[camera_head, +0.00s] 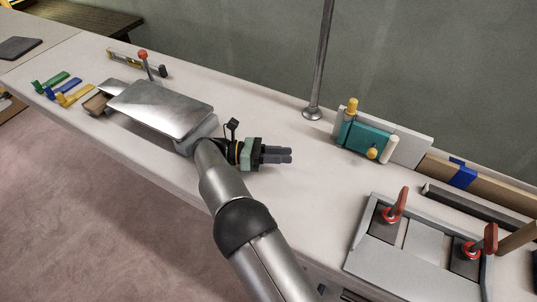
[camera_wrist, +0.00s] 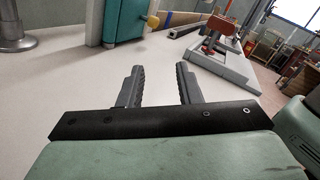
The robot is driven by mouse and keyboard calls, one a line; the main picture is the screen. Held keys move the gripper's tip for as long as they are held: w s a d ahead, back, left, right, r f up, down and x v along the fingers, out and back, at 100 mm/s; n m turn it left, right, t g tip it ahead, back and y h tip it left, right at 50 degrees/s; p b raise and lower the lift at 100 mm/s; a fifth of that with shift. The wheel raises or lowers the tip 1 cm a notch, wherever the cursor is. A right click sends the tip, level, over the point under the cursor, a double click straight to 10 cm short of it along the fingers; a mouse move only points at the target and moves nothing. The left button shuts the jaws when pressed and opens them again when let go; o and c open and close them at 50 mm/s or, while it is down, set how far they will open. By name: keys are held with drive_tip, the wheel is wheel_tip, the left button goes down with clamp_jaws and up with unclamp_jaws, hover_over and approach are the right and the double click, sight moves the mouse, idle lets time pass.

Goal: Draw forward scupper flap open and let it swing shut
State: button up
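A teal block (camera_head: 366,138) with yellow knobs stands upright at the back of the bench, against a pale panel. One yellow knob (camera_head: 372,153) is low on its front and another (camera_head: 352,104) is on top. I cannot tell for certain which part is the forward scupper flap. The teal block also shows at the top of the wrist view (camera_wrist: 123,22), with a yellow knob (camera_wrist: 153,20) at its right. My gripper (camera_head: 290,155) is left of the teal block and apart from it, above the bench. In the wrist view its two fingers (camera_wrist: 161,68) are spread with nothing between them.
A grey tray-like fixture (camera_head: 418,252) with two red handles (camera_head: 398,203) stands at front right. A metal pole (camera_head: 318,60) rises behind my gripper. A silver-lidded box (camera_head: 160,107) is to the left. Bare white bench (camera_head: 300,185) lies between my gripper and the teal block.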

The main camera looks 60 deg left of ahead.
drive_tip(key=shift+v, duration=1.7)
